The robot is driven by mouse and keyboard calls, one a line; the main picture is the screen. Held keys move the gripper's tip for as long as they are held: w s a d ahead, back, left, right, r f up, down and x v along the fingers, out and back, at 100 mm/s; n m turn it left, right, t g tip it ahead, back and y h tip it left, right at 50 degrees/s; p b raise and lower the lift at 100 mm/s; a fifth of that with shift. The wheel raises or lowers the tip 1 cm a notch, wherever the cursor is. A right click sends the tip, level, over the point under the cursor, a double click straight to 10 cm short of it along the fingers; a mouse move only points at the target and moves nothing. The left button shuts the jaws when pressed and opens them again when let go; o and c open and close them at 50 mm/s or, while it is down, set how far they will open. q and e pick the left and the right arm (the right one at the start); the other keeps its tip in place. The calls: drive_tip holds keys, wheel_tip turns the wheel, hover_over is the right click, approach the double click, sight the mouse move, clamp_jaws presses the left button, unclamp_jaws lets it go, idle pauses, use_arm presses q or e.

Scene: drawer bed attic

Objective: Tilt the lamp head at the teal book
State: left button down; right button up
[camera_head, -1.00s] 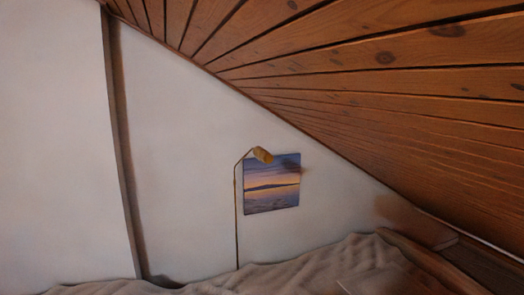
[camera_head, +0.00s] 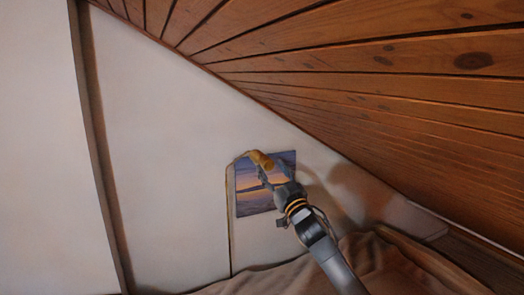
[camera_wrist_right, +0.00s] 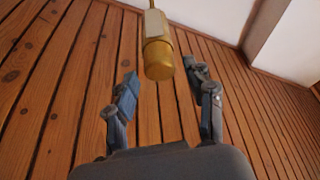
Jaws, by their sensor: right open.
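The lamp has a thin brass pole (camera_head: 229,225) rising along the white wall, with a small yellow-gold head (camera_head: 260,160) at its top. My right gripper (camera_head: 266,172) reaches up from the lower right to the lamp head and overlaps it in the head view. In the right wrist view the gripper (camera_wrist_right: 165,92) is open, and the lamp head (camera_wrist_right: 158,60) hangs between and slightly beyond its two fingers, with gaps on both sides. No teal book can be made out. My left gripper is not in view.
A sunset picture (camera_head: 252,200) hangs on the wall behind the lamp, partly covered by my arm. The sloping wooden ceiling (camera_head: 400,100) comes down close on the right. A bed with brown bedding (camera_head: 290,278) lies below.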

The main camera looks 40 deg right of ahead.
sight(262, 154)
drive_tip(key=p+x, duration=0.1)
drive_tip(key=x, duration=0.3)
drive_tip(key=shift+w+d, duration=0.1)
drive_tip(key=shift+w, duration=0.2)
drive_tip(key=shift+p+x, duration=0.5)
drive_tip(key=shift+x, duration=0.45)
drive_tip(key=shift+w+r, duration=0.1)
drive_tip(key=shift+w, duration=0.15)
drive_tip(key=shift+w+d, duration=0.1)
drive_tip(key=shift+w, duration=0.2)
drive_tip(key=c, duration=0.9)
drive_tip(key=shift+c, duration=0.8)
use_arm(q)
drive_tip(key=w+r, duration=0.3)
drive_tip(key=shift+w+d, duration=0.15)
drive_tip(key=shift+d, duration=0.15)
